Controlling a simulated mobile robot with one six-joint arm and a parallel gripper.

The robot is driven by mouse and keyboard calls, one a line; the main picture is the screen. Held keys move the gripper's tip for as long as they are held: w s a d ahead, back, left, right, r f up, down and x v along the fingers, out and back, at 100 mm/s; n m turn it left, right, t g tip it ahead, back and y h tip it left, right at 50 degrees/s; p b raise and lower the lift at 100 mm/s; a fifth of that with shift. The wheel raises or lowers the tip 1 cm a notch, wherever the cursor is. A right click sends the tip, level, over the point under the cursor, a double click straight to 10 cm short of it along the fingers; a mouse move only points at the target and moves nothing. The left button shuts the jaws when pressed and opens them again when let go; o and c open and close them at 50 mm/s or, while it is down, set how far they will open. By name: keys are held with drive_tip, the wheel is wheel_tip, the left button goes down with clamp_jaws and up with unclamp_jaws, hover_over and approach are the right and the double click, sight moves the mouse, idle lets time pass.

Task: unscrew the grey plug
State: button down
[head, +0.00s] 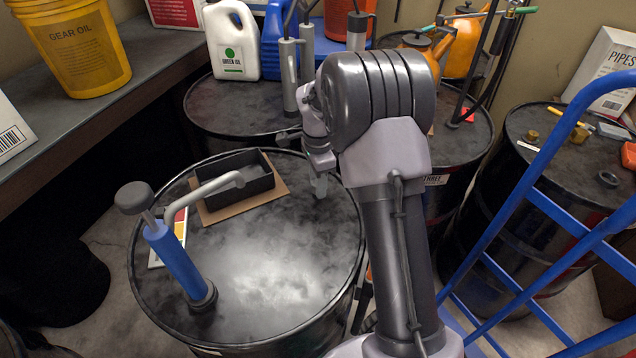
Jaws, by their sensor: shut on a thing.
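A black oil drum (262,280) stands in front of me with its dusty lid facing up. My gripper (320,188) points down at the right back part of this lid, close to the rim. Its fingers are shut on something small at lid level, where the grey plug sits. The fingers and wrist hide the plug, so I cannot tell its shape or whether it is turned.
A blue hand pump (176,262) with a grey spout stands at the lid's left. A black tray (236,184) lies on cardboard left of my gripper. More drums stand behind and right. A blue hand truck (545,205) fills the right side.

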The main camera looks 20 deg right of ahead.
drive_tip(key=shift+r+n+p, duration=0.25)
drive_tip(key=shift+n+p, duration=0.35)
drive_tip(key=shift+n, duration=0.1)
drive_tip(key=shift+r+n+p, duration=0.1)
drive_tip(key=shift+n+p, duration=0.6)
drive_tip(key=shift+n, duration=0.5)
drive_tip(key=shift+n+p, duration=0.3)
drive_tip(key=shift+n, duration=0.7)
drive_tip(key=shift+f+n, duration=0.3)
drive_tip(key=shift+f, duration=0.05)
drive_tip(key=n+p, duration=0.2)
drive_tip(key=n, duration=0.1)
drive_tip(key=shift+r, duration=0.4)
drive_tip(key=shift+f+n+p, duration=0.1)
drive_tip(key=shift+n+p, duration=0.3)
drive_tip(key=shift+n, duration=0.7)
drive_tip(key=shift+f+n, duration=0.25)
drive_tip(key=shift+n, duration=0.25)
